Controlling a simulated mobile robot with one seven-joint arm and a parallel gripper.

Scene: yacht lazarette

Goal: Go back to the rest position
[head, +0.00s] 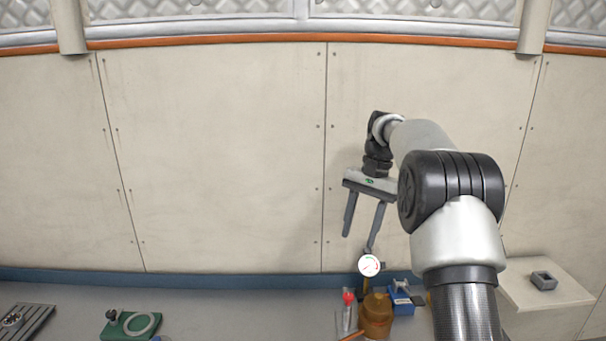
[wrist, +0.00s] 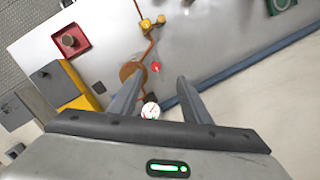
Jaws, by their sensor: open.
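My gripper (head: 359,223) is open and empty, with its two fingers apart and pointing down. In the head view it hangs in front of the cream wall panel (head: 225,160), above the back of the grey bench (head: 250,305). A dial gauge (head: 369,265) with a white face stands just below the fingertips. In the wrist view my gripper (wrist: 158,85) shows both fingers, and the dial gauge (wrist: 151,110) appears between them. I cannot tell how far the gauge is from the fingers.
Below my gripper stand a brown pot (head: 376,315), a blue item (head: 402,298) and a red-topped item (head: 348,298). A green item with a ring (head: 130,326) lies left. A pale shelf (head: 555,290) at right holds a grey square block (head: 543,280). The bench between is clear.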

